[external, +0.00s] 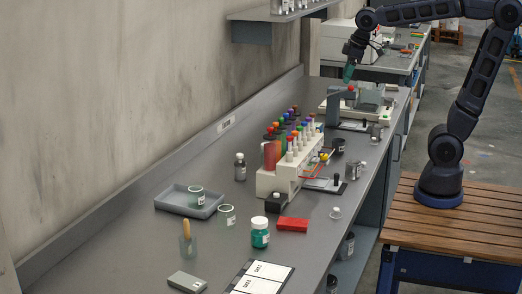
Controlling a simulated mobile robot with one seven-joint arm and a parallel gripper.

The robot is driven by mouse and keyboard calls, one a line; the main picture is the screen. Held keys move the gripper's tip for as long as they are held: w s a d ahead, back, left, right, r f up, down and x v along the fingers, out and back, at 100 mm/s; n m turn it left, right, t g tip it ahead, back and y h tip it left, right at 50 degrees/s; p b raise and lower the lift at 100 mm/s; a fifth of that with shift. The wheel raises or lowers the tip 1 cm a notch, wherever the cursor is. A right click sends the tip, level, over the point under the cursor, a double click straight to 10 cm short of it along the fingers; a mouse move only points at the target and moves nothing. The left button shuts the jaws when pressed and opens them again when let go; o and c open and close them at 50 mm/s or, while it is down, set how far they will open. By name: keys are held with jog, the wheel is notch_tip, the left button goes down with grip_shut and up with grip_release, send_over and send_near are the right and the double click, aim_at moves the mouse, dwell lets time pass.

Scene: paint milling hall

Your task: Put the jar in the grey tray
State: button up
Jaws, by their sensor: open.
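A teal jar with a white lid and a pale label (260,234) stands upright on the grey bench, near the front. The grey tray (176,208) lies to its left and farther back, beside the wall. A clear labelled glass beaker (195,195) stands in the tray. A similar clear beaker (227,214) stands on the bench between the tray and the teal jar. My gripper (349,75) is at the far end of the bench, above the equipment there, well away from jar and tray. It is open, with nothing seen in it.
A red block (292,224) lies right of the jar, with a black box (276,203) behind. A rack of colour-capped tubes (290,165) stands mid-bench. A dark bottle (240,167), a holder with an orange-handled tool (187,243) and a clipboard (262,279) are nearby.

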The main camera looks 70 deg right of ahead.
jog(key=s+d+f+m, duration=0.1)
jog(key=s+d+f, duration=0.1)
jog(key=s, duration=0.5)
jog(key=s+d+f+m+t, duration=0.1)
jog(key=s+d+f+m, duration=0.1)
jog(key=s+f, duration=0.2)
jog(key=shift+s, duration=1.45)
